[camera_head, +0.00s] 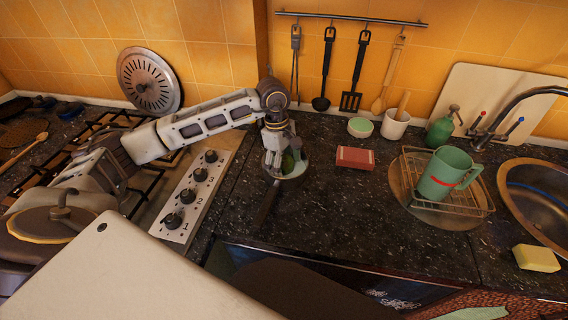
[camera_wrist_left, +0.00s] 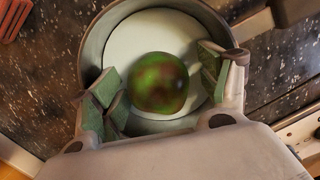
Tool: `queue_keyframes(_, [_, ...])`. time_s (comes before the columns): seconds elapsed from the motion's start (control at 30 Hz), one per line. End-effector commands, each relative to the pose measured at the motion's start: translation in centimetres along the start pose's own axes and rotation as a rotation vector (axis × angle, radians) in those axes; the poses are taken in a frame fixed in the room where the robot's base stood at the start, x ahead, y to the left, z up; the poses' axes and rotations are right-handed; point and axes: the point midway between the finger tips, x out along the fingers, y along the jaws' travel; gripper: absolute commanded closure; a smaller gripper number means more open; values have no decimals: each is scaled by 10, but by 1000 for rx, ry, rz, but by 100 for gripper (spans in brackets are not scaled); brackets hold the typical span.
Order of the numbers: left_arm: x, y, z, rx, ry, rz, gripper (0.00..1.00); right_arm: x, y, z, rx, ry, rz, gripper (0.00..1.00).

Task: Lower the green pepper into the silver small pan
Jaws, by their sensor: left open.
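The green pepper (camera_wrist_left: 158,82) is a dark green and reddish round shape in the left wrist view. It lies within the outline of the silver small pan (camera_wrist_left: 98,44), over its pale inside. In the head view the pan (camera_head: 302,171) stands on the dark counter right of the stove, its dark handle toward the front. The pepper (camera_head: 288,163) is partly hidden there by my left gripper (camera_head: 282,160). My left gripper is over the pan, its green-padded fingers (camera_wrist_left: 160,90) spread on both sides of the pepper with gaps between. My right gripper is not in view.
Stove knobs (camera_head: 190,190) are left of the pan. A red box (camera_head: 355,158), a small green bowl (camera_head: 360,127) and a wire rack with a green mug (camera_head: 445,174) stand to the right. A yellow sponge (camera_head: 536,258) lies near the sink. The counter right of the pan is mostly clear.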

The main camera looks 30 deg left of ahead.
Motion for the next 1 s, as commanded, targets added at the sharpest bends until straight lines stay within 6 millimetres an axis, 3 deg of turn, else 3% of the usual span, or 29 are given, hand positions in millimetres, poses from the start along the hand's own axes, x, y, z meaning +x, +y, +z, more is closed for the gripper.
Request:
queue_keyframes(0.03, [0,0,0,0,0,0,24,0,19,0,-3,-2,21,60])
queue_keyframes(0.07, [0,0,0,0,0,0,24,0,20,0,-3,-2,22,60])
queue_keyframes(0.33, [-13,0,0,0,1,2,24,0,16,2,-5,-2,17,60])
queue_keyframes(0.8, [-64,1,0,0,0,3,24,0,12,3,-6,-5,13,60])
queue_keyframes(1.0, [-77,0,-1,-1,0,2,24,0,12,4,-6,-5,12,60])
